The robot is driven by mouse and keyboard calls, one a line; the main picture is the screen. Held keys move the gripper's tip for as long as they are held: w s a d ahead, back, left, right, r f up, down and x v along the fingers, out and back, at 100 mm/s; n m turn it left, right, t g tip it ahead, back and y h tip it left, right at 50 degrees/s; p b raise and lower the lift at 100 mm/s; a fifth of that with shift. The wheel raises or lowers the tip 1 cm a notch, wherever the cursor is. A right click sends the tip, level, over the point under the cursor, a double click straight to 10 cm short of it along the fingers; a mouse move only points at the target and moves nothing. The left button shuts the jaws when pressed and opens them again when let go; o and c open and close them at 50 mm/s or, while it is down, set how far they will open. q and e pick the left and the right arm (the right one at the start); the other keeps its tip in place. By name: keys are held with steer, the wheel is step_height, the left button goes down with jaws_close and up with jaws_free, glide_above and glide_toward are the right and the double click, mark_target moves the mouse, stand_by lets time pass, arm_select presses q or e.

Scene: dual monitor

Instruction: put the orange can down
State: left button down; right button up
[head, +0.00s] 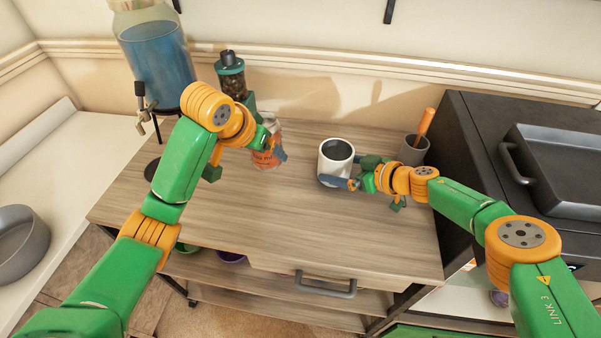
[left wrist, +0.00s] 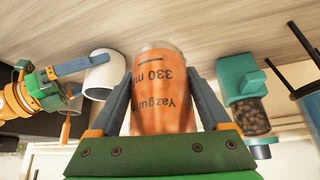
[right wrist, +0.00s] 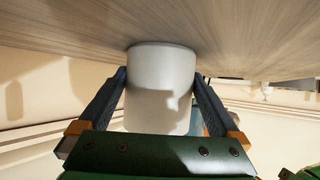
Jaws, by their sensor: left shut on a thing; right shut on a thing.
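The orange can (head: 264,158) is between the fingers of my left gripper (head: 270,148), which is shut on it. In the left wrist view the can (left wrist: 162,95) fills the space between both fingers, with "330 ml" lettering on its side. Its end is at or very near the wooden top; I cannot tell if it touches. My right gripper (head: 343,172) is shut on a white mug (head: 336,157) with a dark inside. In the right wrist view the mug (right wrist: 160,85) sits between both fingers, its base close to the wood.
The wooden cabinet top (head: 290,213) is clear in front. A dark-lidded jar (head: 231,78) stands behind the can and a blue-filled dispenser (head: 157,60) at back left. A grey cup with an orange-handled tool (head: 414,148) stands right of the mug, beside a black appliance (head: 470,150).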

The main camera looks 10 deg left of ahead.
arm_select(q)
step_height(320, 180, down, 8)
steer(key=shift+f, duration=0.25)
steer(key=shift+f, duration=0.15)
